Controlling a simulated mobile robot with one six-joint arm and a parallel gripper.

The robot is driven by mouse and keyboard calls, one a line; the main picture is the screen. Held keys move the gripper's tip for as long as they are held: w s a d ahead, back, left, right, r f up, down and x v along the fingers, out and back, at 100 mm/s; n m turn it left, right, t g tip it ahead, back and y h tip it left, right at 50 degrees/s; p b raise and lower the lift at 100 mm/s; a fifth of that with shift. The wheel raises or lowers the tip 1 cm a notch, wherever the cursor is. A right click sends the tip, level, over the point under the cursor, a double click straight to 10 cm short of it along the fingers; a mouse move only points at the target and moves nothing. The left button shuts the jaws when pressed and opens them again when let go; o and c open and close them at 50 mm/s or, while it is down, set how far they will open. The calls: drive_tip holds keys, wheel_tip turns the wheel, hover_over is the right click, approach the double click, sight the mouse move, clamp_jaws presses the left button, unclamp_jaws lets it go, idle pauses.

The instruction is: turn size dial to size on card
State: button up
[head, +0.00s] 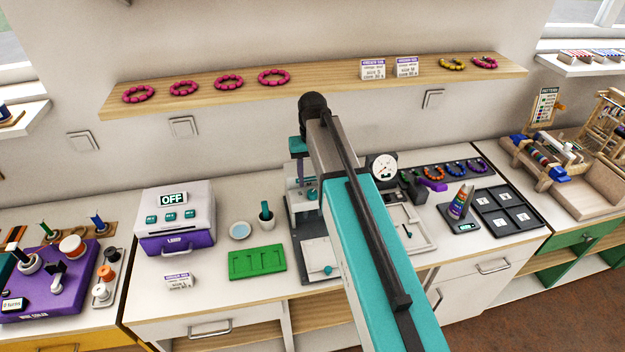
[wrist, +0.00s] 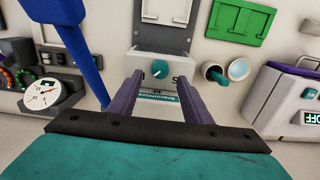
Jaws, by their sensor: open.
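The size dial is a small teal knob (wrist: 157,69) on a pale panel, in the wrist view. Letters flank it; the right one looks like S, and the other is partly hidden. My gripper (wrist: 159,78) is open, with its two purple fingers on either side of the dial in the picture. I cannot tell whether they touch it. In the head view my arm covers much of the machine (head: 294,207), and the fingers cannot be made out.
A green tray (head: 257,262), a bowl (head: 240,231) and a purple-white box reading OFF (head: 175,220) are left of the machine. A round gauge (head: 383,169) is to the right. In the wrist view a blue bar (wrist: 75,40) crosses the upper left.

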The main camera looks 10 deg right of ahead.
sight(312, 192)
wheel_tip(312, 192, up, 9)
drive_tip(key=p, duration=0.2)
idle(0.3)
drive_tip(key=shift+f, duration=0.15)
idle(0.4)
